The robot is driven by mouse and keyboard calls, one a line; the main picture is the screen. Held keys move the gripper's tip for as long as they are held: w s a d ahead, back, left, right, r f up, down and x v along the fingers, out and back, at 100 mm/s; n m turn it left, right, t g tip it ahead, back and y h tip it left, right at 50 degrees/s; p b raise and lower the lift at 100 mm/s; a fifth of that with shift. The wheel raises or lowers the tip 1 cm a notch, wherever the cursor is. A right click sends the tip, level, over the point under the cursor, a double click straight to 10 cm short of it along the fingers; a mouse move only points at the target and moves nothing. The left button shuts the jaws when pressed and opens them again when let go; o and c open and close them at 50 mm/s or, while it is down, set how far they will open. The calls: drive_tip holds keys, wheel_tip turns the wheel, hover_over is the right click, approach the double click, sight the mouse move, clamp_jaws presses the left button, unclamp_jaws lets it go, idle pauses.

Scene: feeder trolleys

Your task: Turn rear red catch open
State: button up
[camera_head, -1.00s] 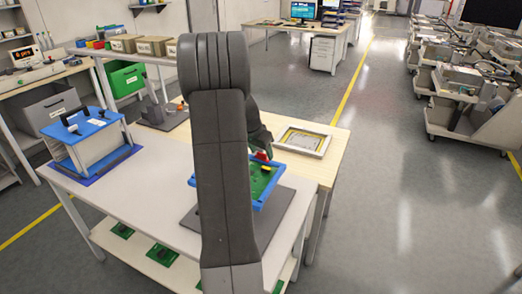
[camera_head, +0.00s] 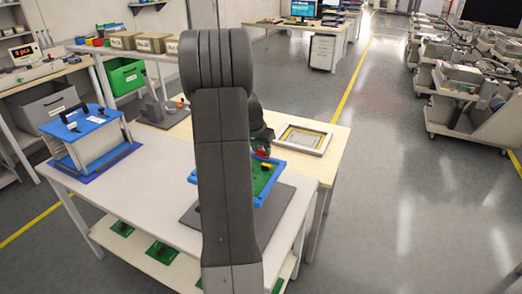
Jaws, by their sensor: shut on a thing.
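A green board (camera_head: 261,179) lies in a blue frame (camera_head: 276,183) on a dark grey plate (camera_head: 284,207) on the table. The rear red catch (camera_head: 264,165) shows as a small red patch at the frame's far edge. My gripper (camera_head: 262,152) is at this catch, pointing down, and is shut on it. My own arm stands in front and hides the left part of the board and most of the gripper. The exact angle of the catch is too small to tell.
A blue-topped fixture (camera_head: 82,124) with black handles stands on the left of the white table (camera_head: 150,190). A framed tray (camera_head: 304,138) lies behind the board on the right. The floor to the right is clear up to several grey trolleys (camera_head: 470,105).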

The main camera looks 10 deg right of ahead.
drive_tip(key=shift+n, duration=0.4)
drive_tip(key=o, duration=1)
drive_tip(key=b+v, duration=0.1)
drive_tip(key=v, duration=1.3)
drive_tip(key=shift+s+d+f, duration=0.1)
drive_tip(key=p+x, duration=0.1)
drive_tip(key=x, duration=1.3)
